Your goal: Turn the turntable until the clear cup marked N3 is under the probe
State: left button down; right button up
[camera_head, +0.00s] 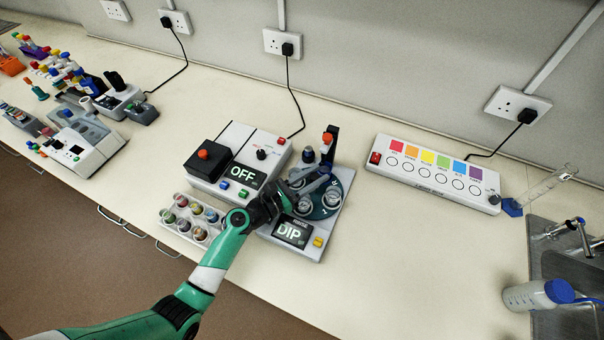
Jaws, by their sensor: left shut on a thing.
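The turntable (343,179) is a dark blue-green disc on a white base unit with a DIP display (292,232). Clear cups stand on it, one at the right (332,198) and one at the front (304,206); their marks are too small to read. A black probe stand with an orange top (327,140) rises at the disc's back. My left gripper (287,194) reaches over the disc's left side, shut on a blue-grey bar (315,186) across the turntable. The gripper hides part of the disc and any cup there. My right gripper is not in view.
A box with an OFF display (245,175) stands left of the turntable. A rack of small cups (178,226) is in front of it. A strip with coloured squares (430,170) lies to the right.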

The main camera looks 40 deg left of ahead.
pick_arm(q)
jog(key=c, duration=0.6)
grip_release()
jog(key=shift+o, duration=0.2)
jog(key=s, duration=0.3)
jog(key=s+a+p, duration=0.1)
jog(key=s, duration=0.3)
jog(key=s+p, duration=0.1)
jog(key=s, duration=0.3)
jog(key=shift+s+a, duration=0.25)
jog(key=shift+a, duration=0.15)
